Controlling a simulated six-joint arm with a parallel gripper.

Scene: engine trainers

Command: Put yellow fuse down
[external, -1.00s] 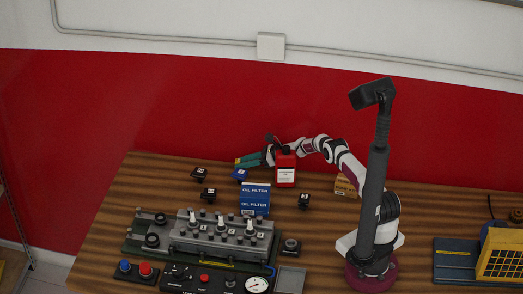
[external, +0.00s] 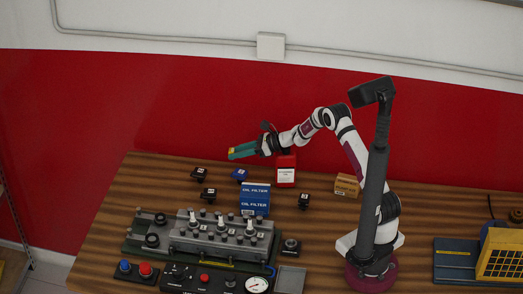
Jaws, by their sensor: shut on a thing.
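My gripper (external: 234,152) reaches left over the back of the wooden bench, its teal fingers held above the surface. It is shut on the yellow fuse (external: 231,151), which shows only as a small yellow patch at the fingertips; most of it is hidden. The fingertips are in the air, above a small blue labelled block (external: 239,174) that stands on the bench.
A red container (external: 286,174) stands just right of the gripper, below the wrist. Blue oil filter boxes (external: 255,198), small black labelled blocks (external: 199,174) and a brown box (external: 347,186) stand nearby. The engine trainer (external: 220,240) is in front. The bench's back left is bare.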

